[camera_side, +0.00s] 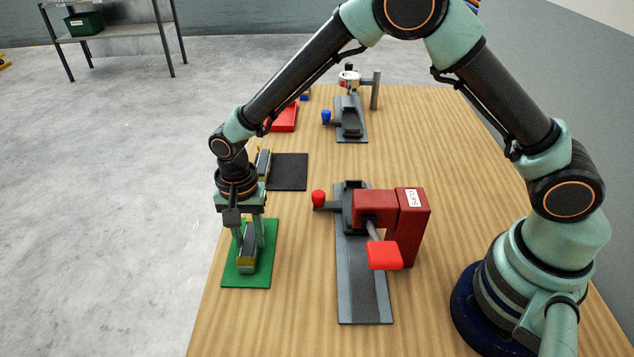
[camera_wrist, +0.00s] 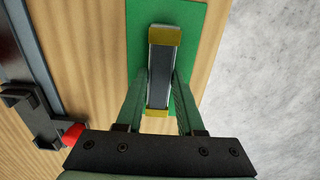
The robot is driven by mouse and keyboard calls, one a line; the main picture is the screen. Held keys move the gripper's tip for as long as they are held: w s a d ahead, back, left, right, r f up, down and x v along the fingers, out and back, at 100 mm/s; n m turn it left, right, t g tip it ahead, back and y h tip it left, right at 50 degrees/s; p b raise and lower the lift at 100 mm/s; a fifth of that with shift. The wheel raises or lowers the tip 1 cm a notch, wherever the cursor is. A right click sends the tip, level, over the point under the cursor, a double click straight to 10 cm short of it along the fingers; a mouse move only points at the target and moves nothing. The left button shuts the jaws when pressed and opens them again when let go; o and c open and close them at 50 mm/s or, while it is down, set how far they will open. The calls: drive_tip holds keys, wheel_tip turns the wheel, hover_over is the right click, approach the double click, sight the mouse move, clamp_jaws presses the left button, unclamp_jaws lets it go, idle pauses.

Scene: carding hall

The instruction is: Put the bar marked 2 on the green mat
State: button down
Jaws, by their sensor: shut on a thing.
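A dark grey bar with yellow ends (camera_side: 248,245) is between the fingers of my gripper (camera_side: 248,243), over the green mat (camera_side: 262,278) at the table's left edge. In the wrist view the bar (camera_wrist: 160,68) lies lengthwise between the fingers, against the green mat (camera_wrist: 200,25). My gripper (camera_wrist: 160,85) is shut on this bar. I cannot tell whether the bar touches the mat. No number can be read on it. A second bar (camera_side: 264,163) stands at the left edge of the black mat (camera_side: 290,172).
A red press marked CLIPS (camera_side: 408,225) stands on a grey rail (camera_side: 362,295) right of the green mat. Farther back are another fixture (camera_side: 350,120) with a blue knob and a red tray (camera_side: 283,118). Bare wood lies between the green mat and the rail.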

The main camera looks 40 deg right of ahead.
sight(249, 239)
drive_tip(key=shift+f, duration=0.1)
drive_tip(key=c, duration=0.5)
unclamp_jaws()
wheel_tip(249, 239, up, 12)
drive_tip(key=s+d+r+n+t, duration=0.2)
drive_tip(key=s+d+r+n, duration=0.1)
drive_tip(key=d+r, duration=0.65)
drive_tip(key=shift+s+d+r+n+t, duration=0.5)
drive_tip(key=shift+s+d+n, duration=0.5)
drive_tip(key=shift+s+d, duration=0.85)
drive_tip(key=shift+s+d+r+n+t, duration=0.25)
drive_tip(key=shift+s+d+n+t, duration=0.6)
drive_tip(key=shift+s+d, duration=1)
drive_tip(key=shift+s+d+r+n+t, duration=0.45)
drive_tip(key=shift+s+d+n, duration=0.75)
drive_tip(key=shift+d, duration=1.15)
